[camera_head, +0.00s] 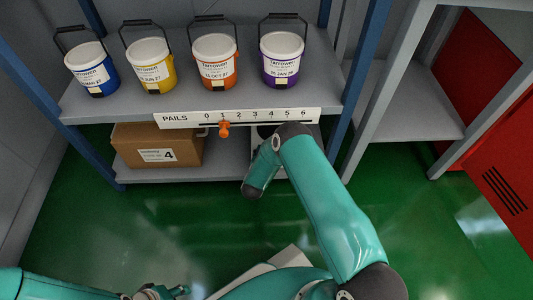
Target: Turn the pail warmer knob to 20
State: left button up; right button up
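No knob marked as a pail warmer, and no dial reading 20, can be made out. A white strip (180,119) on the shelf's front edge reads PAILS with a scale from 0 to 6. An orange pointer (224,129) sits on it near the 1. My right arm reaches up to the strip's right part, then bends down; its gripper is not visible, and the arm hides what lies behind it. My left arm lies along the bottom left edge. Small metal parts at its end, perhaps my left gripper (155,292), are cut off by the frame.
Blue, yellow, orange and purple pails (282,61) stand upright on the upper shelf (335,95). A cardboard box (157,145) marked 4 is on the lower shelf. Blue posts flank the shelving. Grey shelving and a red cabinet (500,165) stand at right. Green floor is open in front.

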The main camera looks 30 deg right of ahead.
grip_shut()
dwell(0.3)
jog(key=shift+n, duration=0.4)
jog(key=shift+d+n+t+y, duration=0.1)
jog(key=shift+n+t+y, duration=0.75)
jog(key=shift+y, duration=0.25)
jog(key=shift+f+n+t+y, duration=0.1)
jog(key=shift+n+t+y, duration=0.45)
jog(key=shift+n+y, duration=0.25)
jog(key=n+t+y+b, duration=0.1)
jog(key=n+y+b, duration=0.1)
jog(key=n+y, duration=0.3)
jog(key=shift+d+y, duration=0.1)
jog(key=shift+y, duration=0.3)
jog(key=shift+n+y, duration=1.45)
jog(key=shift+y, duration=0.15)
